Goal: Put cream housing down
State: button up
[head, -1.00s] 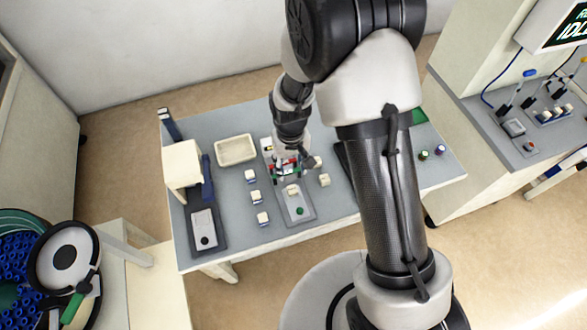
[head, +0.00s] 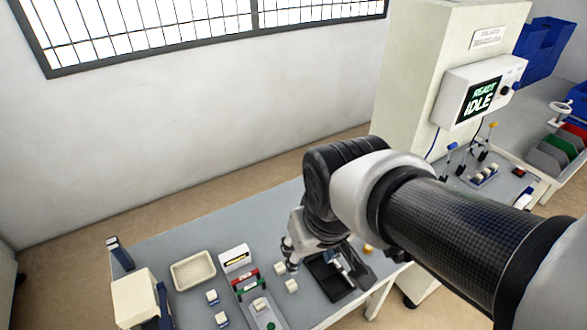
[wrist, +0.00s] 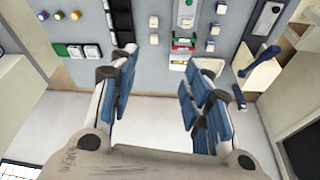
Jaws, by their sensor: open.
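Two cream housings stand apart on the grey table right of the fixture plate in the head view, a rear one (head: 280,268) and a front one (head: 291,286). The wrist view shows this pair too, one (wrist: 154,39) nearer the gripper and one (wrist: 153,22) farther off. My gripper (head: 287,248) is raised above the table near the rear housing. In the wrist view my gripper (wrist: 158,80) is open, its blue-padded fingers wide apart with nothing between. Another cream block (head: 260,305) sits on the grey fixture plate (head: 246,301).
A cream tray (head: 193,270) lies left of the white-labelled box (head: 234,258). A red and green clamp (head: 247,280) stands on the fixture. Blue-based cream blocks (head: 212,297) are left of it. A black tray (head: 329,277) is to the right. The control box screen (head: 480,99) reads READY IDLE.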

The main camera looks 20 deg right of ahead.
jog(key=s+d+r+t, duration=0.1)
jog(key=s+d+r, duration=0.1)
jog(key=s, duration=0.5)
jog(key=shift+r+m, duration=0.2)
jog(key=shift+m, duration=0.2)
jog(key=shift+s+f+b, duration=0.1)
jog(key=shift+f+b, duration=0.55)
